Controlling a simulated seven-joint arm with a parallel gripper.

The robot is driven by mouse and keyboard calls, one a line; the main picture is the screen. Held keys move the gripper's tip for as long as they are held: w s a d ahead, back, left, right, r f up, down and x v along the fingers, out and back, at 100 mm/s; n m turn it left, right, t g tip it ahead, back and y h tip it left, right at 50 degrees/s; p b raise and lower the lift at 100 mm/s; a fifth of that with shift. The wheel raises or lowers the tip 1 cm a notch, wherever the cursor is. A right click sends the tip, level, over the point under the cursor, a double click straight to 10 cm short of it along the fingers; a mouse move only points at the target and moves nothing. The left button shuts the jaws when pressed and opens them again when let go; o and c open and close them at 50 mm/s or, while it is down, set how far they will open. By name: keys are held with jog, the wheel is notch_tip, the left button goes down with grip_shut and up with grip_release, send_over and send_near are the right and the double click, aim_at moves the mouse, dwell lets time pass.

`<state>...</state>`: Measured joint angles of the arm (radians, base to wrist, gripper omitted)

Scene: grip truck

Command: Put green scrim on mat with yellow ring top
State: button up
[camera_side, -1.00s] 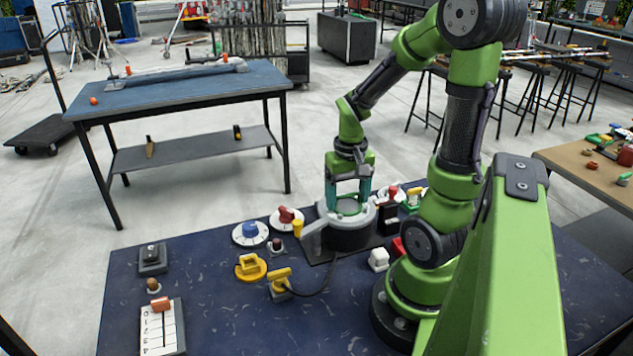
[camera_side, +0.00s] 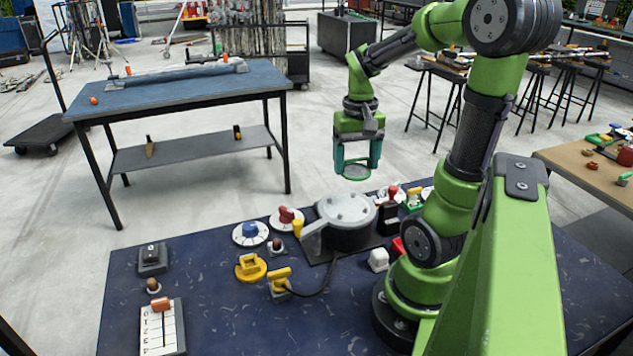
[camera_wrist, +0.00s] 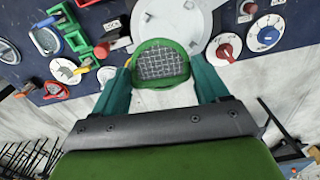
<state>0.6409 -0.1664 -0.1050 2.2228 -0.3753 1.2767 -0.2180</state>
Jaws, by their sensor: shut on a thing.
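My gripper (camera_side: 356,168) is shut on the green scrim (camera_side: 355,174), a green ring filled with grey mesh. In the wrist view the scrim (camera_wrist: 163,62) sits between the two teal fingers of my gripper (camera_wrist: 162,74), mesh facing the camera. In the side view my gripper holds it in the air, above and slightly behind the round grey disc at the bench's back edge. I cannot make out a mat with a yellow ring top in either view.
The grey bolted disc (camera_side: 346,209) stands on a black base with a yellow-tipped lever. Around it are a blue knob (camera_side: 250,231), a red knob (camera_side: 287,217), a yellow handle (camera_side: 251,266) and a white switch (camera_side: 379,259). The front middle of the bench is clear.

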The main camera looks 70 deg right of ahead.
jog(key=shift+n, duration=0.5)
jog(key=d+f, duration=1.2)
jog(key=shift+w+f, duration=0.1)
jog(key=shift+w, duration=0.05)
jog(key=shift+f, duration=2.2)
jog(key=shift+f, duration=0.1)
jog(key=o, duration=0.8)
